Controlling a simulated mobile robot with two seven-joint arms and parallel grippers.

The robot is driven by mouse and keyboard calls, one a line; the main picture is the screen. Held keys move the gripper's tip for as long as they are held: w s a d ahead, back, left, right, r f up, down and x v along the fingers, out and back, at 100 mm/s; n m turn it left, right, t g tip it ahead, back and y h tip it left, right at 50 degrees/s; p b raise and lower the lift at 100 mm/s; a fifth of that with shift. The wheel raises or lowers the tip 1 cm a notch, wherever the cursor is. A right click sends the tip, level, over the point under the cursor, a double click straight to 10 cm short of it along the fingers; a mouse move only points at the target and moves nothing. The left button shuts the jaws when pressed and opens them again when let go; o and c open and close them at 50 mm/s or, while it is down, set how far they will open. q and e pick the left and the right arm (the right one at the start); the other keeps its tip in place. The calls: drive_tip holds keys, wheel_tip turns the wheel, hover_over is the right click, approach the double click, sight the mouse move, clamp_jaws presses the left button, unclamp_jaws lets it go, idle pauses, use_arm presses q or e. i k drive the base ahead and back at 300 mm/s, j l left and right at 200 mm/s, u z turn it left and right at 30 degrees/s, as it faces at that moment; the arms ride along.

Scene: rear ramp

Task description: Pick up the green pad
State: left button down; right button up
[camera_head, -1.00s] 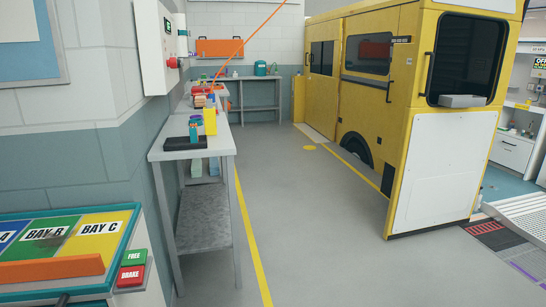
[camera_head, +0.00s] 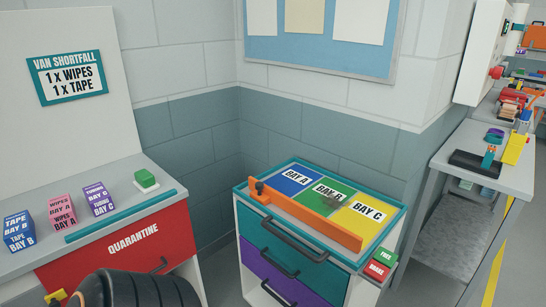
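A small green pad (camera_head: 145,178) sits on a white base at the back of the counter at left, behind the teal strip and right of the labelled cubes. A green block marked FREE (camera_head: 386,254) is fixed at the right side of the bay cabinet, above a red one marked BRAKE (camera_head: 377,271). A green panel marked BAY B (camera_head: 322,193) lies in the cabinet top and has a dark mark on it. Neither of my grippers shows. A black ribbed part, likely of my own arm, is at the bottom left.
Cubes marked TAPE BAY B (camera_head: 19,231), WIPES BAY A (camera_head: 62,212) and TUBING BAY C (camera_head: 99,199) stand on the counter above the red QUARANTINE front (camera_head: 130,245). An orange bar (camera_head: 302,217) crosses the cabinet top. A grey bench (camera_head: 465,150) with items stands at right.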

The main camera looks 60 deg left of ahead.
sight(145, 181)
drive_tip(key=u, duration=2.8)
